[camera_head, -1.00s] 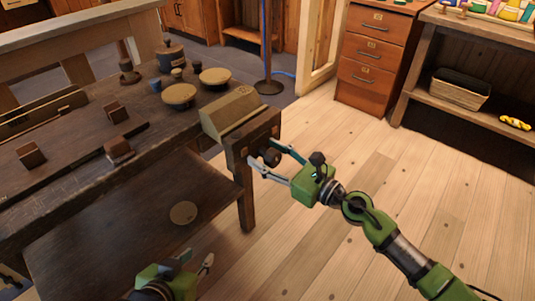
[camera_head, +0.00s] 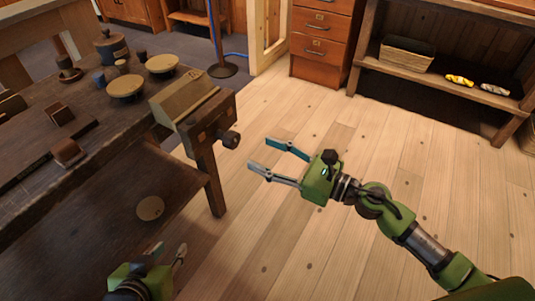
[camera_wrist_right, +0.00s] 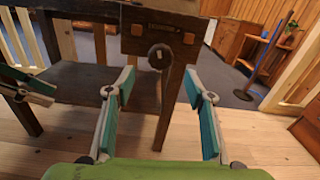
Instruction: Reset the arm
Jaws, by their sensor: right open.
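My right gripper (camera_head: 272,160) is open and empty over the wooden floor, to the right of the workbench vise (camera_head: 190,97). Its two fingers are spread wide in the right wrist view (camera_wrist_right: 160,100), with the vise's round knob (camera_wrist_right: 159,56) ahead, apart from the fingers. My left gripper (camera_head: 168,255) is at the bottom left of the head view, below the bench top.
The dark workbench (camera_head: 100,135) holds shallow round bowls (camera_head: 126,86), a lidded pot (camera_head: 111,46) and wooden blocks (camera_head: 68,152). A round disc (camera_head: 150,208) lies on its lower shelf. Floor at right is clear.

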